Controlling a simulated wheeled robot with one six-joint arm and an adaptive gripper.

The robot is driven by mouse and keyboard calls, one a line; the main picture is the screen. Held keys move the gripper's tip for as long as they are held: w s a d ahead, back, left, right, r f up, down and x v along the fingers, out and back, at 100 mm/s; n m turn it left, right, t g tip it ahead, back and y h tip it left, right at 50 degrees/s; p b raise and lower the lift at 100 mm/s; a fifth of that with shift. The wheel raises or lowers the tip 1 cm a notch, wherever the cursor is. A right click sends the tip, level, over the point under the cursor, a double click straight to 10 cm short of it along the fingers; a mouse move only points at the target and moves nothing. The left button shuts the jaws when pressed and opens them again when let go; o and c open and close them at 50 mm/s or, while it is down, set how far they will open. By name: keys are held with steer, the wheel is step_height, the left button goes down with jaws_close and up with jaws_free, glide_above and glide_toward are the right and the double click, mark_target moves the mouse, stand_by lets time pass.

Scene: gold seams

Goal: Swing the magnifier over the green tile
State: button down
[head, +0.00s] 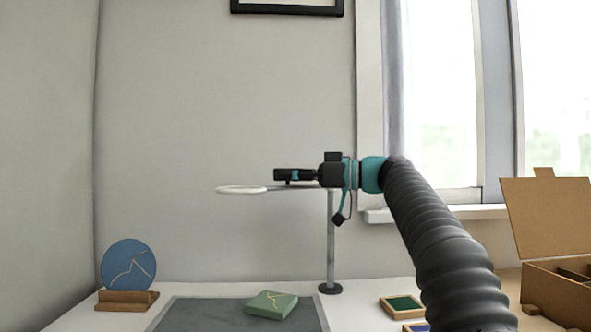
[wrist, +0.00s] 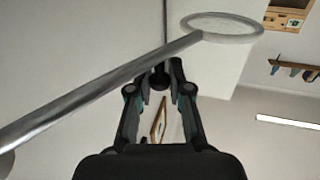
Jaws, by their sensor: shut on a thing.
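The magnifier has a pale ring (head: 241,190) on a thin horizontal arm, carried by an upright grey post (head: 331,245). My gripper (head: 281,175) is level with that arm, between ring and post, and is shut on the magnifier. In the wrist view, my fingertips (wrist: 160,76) close around a small dark part by the metal bar (wrist: 105,93); the exact grip is partly hidden. The ring also shows there at the upper right (wrist: 222,41). The green tile (head: 271,304) with a gold seam lies below, slightly right of the ring in the head view; their depth offset is unclear.
The tile lies on a grey mat (head: 200,315). A blue round plate (head: 127,266) stands in a wooden holder (head: 126,300) at left. Small framed tiles (head: 402,306) lie right of the post. An open cardboard box (head: 556,290) stands far right, by the window.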

steer(key=shift+s+d+n+g+p, duration=0.55)
steer(key=shift+n+g+p, duration=0.25)
steer(key=shift+g, duration=0.4)
steer(key=shift+s+d+n+g+p, duration=0.55)
steer(key=shift+n+g+p, duration=0.3)
steer(key=shift+g, duration=0.35)
steer(key=shift+s+d+n+g+p, duration=0.4)
steer(key=shift+d+n+g+p, duration=0.25)
steer(key=shift+g+p, duration=0.4)
steer(key=c, duration=1.1)
jaws_free()
steer(key=shift+f+b, duration=0.1)
steer(key=shift+b, duration=0.35)
